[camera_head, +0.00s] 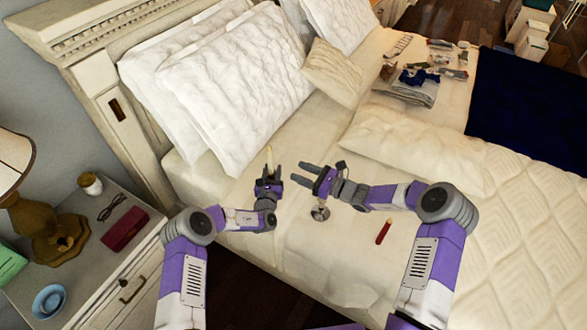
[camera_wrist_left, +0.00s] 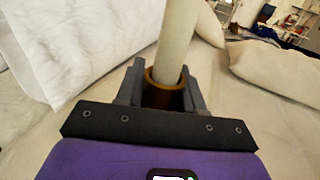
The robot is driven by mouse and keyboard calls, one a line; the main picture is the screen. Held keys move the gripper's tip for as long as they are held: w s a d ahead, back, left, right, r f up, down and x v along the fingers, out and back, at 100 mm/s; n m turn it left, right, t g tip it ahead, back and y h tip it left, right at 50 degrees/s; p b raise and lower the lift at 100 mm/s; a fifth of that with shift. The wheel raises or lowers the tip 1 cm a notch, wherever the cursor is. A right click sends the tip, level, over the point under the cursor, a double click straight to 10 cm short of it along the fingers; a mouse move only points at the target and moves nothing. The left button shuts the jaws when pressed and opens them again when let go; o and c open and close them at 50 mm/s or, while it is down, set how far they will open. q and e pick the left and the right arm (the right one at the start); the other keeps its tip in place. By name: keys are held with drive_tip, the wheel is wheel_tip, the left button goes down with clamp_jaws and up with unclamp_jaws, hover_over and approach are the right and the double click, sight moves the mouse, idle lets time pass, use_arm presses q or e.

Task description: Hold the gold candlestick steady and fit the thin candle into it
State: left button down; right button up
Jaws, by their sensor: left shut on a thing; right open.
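My left gripper (camera_head: 268,174) is shut on the gold candlestick (camera_wrist_left: 165,92), whose brown-gold rim and cup show between the fingers in the left wrist view. The thin candle (camera_head: 269,155) is pale cream and stands upright above the left gripper. In the left wrist view the thin candle (camera_wrist_left: 176,40) rises out of the candlestick's rim, its lower end hidden inside. The lower candlestick is hidden by the gripper. My right gripper (camera_head: 300,174) is open and empty, just right of the candle and apart from it, fingers pointing left.
A small silver holder (camera_head: 320,212) stands on the bed below my right gripper. A short red candle (camera_head: 383,232) lies to its right. White pillows (camera_head: 237,90) rise behind the grippers. Folded cloths and small items (camera_head: 418,90) lie at the back. A nightstand (camera_head: 100,255) is at left.

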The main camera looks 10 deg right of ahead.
idle(0.3)
use_arm(q)
drive_tip(key=c, duration=0.6)
unclamp_jaws()
drive_tip(key=shift+s, duration=0.1)
